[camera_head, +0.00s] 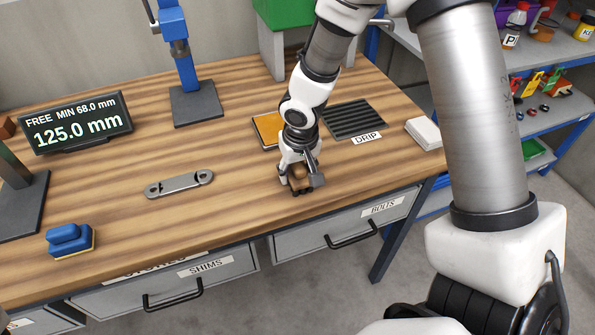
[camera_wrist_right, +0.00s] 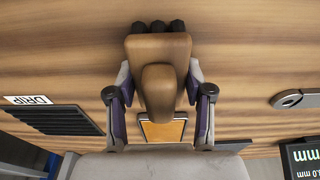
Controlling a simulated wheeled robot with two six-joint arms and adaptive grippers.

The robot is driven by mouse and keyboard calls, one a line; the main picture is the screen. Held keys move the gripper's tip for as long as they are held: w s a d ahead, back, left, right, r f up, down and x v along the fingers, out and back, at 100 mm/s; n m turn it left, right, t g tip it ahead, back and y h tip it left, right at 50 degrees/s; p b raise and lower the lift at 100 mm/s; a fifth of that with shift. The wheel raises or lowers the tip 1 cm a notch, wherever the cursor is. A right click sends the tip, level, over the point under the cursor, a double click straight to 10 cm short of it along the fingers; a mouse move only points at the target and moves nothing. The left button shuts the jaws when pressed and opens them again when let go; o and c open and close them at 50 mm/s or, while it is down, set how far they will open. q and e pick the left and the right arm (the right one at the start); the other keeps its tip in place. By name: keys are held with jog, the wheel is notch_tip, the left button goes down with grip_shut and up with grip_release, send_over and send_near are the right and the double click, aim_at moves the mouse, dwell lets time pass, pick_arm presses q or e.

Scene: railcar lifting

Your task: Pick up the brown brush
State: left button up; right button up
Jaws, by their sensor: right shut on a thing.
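The brown brush (camera_wrist_right: 158,88) is between the two fingers of my right gripper (camera_wrist_right: 160,104) in the right wrist view. Its rounded handle faces the camera, and dark bristle tips show at its far end. In the head view the right gripper (camera_head: 301,183) points down over the bench near its front edge, and only a little of the brush shows between its fingers. It is shut on the brush. I cannot tell whether the brush touches the bench top. My left gripper is not in view.
A blue brush (camera_head: 70,241) lies at the left front of the wooden bench (camera_head: 130,215). A grey metal link (camera_head: 179,184) lies mid-bench. An orange pad (camera_head: 268,129), a black drip tray (camera_head: 355,119) and a white block (camera_head: 424,132) lie behind and right of the gripper.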

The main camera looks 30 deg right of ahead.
aim_at(300, 182)
jog(key=shift+w+r, duration=0.1)
jog(key=shift+r, duration=0.15)
notch_tip(300, 182, up, 3)
jog(key=shift+f+p, duration=0.1)
jog(key=shift+p, duration=0.25)
jog(key=s, duration=0.1)
jog(key=s+a, duration=0.1)
jog(key=s+b, duration=0.1)
jog(key=s, duration=0.1)
jog(key=shift+a, duration=0.3)
jog(key=s+a+r+p, duration=0.1)
jog(key=s+a+p, duration=0.4)
jog(key=s+p, duration=0.5)
jog(key=p, duration=0.9)
jog(key=shift+s+r+p, duration=0.2)
jog(key=shift+s+p, duration=0.1)
jog(key=shift+p, duration=0.1)
